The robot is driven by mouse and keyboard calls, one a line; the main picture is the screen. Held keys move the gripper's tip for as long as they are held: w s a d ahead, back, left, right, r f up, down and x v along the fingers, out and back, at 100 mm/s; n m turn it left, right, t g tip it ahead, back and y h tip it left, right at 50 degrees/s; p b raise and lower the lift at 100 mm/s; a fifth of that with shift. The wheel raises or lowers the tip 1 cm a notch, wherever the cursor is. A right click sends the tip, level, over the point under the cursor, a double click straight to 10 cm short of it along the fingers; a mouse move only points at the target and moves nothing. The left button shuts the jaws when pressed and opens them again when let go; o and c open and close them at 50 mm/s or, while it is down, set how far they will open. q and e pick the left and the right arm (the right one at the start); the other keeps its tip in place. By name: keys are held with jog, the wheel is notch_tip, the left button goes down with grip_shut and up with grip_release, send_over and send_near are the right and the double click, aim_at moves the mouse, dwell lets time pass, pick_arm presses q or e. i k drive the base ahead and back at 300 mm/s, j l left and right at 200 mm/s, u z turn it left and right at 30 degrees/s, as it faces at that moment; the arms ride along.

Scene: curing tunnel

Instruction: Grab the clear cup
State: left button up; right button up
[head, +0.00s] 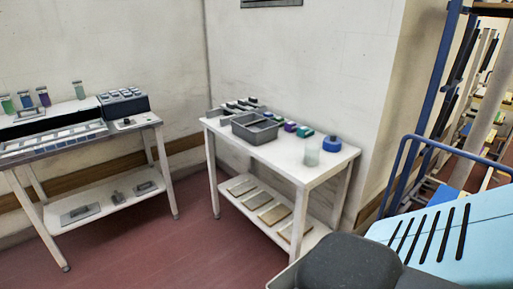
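A clear cup (312,155) stands upright near the front edge of the white table (297,170) in the middle of the head view. It looks pale and see-through. A round blue object (331,143) stands just behind it to the right, close by; I cannot tell whether they touch. Neither of my grippers shows in the head view.
A grey bin (255,128) and small purple and green items (304,134) share the table top. A second table (80,142) stands left. Red floor (190,240) lies open between them. A blue frame and light-blue slotted panel (445,235) stand at right.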

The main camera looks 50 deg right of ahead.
aim_at(312, 150)
jog(key=i+z, duration=0.3)
jog(key=i, duration=0.35)
jog(key=i+j+z, duration=0.25)
jog(key=i, duration=0.35)
jog(key=i+z, duration=0.25)
jog(key=z, duration=0.15)
jog(key=i+j+z, duration=0.1)
jog(key=z, duration=0.35)
jog(key=i+j+z, duration=0.2)
jog(key=z, duration=0.2)
jog(key=i+z, duration=0.15)
jog(key=z, duration=0.25)
jog(key=i+j+z, duration=0.15)
jog(key=z, duration=0.3)
jog(key=i+j+z, duration=0.1)
jog(key=z, duration=0.3)
jog(key=i+j+z, duration=0.15)
jog(key=z, duration=0.3)
jog(key=j+z, duration=0.25)
jog(key=z, duration=0.15)
jog(key=i+j+z, duration=0.1)
jog(key=j+z, duration=0.15)
jog(key=z, duration=0.2)
jog(key=i+j+z, duration=0.1)
jog(key=j+z, duration=0.45)
jog(key=k+l+u, duration=0.1)
jog(key=u, duration=0.35)
jog(key=i+j+z, duration=0.2)
jog(key=z, duration=0.25)
